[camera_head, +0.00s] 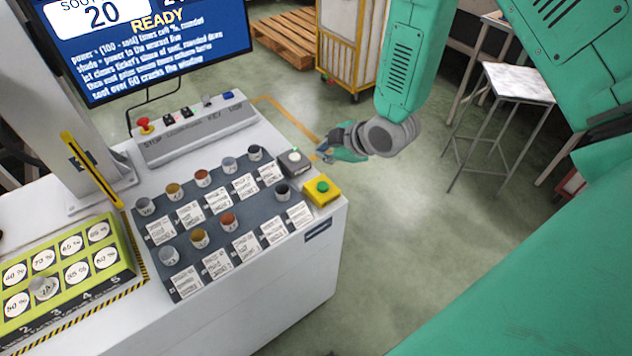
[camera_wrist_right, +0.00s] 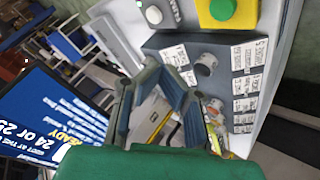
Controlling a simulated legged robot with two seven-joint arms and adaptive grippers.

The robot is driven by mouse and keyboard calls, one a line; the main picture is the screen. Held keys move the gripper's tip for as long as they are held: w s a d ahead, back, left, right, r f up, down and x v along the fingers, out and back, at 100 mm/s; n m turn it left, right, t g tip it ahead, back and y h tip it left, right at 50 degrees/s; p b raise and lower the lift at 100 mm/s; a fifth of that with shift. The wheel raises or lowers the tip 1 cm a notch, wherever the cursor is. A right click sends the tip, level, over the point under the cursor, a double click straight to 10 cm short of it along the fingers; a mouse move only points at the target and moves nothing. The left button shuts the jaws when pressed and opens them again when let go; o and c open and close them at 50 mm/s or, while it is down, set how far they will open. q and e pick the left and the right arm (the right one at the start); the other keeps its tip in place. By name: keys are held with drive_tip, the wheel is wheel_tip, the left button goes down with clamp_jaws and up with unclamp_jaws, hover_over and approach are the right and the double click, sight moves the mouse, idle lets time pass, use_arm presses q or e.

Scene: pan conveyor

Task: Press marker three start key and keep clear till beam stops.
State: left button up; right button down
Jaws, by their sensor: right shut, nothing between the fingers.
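A green button (camera_head: 322,186) on a yellow box stands at the right corner of the white console; it also shows at the top of the right wrist view (camera_wrist_right: 222,9). Next to it is a grey box with a pale round button (camera_head: 294,156). A yellow-green board (camera_head: 128,262) at the lower left has percent circles and front numbers including 3. A small pale cup (camera_head: 43,288) stands on it. My right gripper (camera_head: 324,151) is shut and empty, just past the console's right edge, apart from the buttons. My left gripper is not in view.
A dark mat (camera_head: 187,285) holds several cups with paper tickets. A yellow bar (camera_head: 92,170) leans beside a white post. A control strip has a red knob (camera_head: 145,122). The screen (camera_head: 160,50) reads READY.

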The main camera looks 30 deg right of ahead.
sight(323, 185)
wheel_tip(323, 185, down, 8)
drive_tip(key=b, duration=0.6)
drive_tip(key=shift+a+r, duration=0.15)
drive_tip(key=shift+r, duration=0.05)
drive_tip(key=shift+f+b, duration=0.5)
drive_tip(key=shift+f, duration=0.1)
drive_tip(key=shift+d+f, duration=0.1)
drive_tip(key=shift+d, duration=0.3)
drive_tip(key=shift+a, duration=0.3)
drive_tip(key=shift+d, duration=0.2)
drive_tip(key=shift+a+f, duration=0.1)
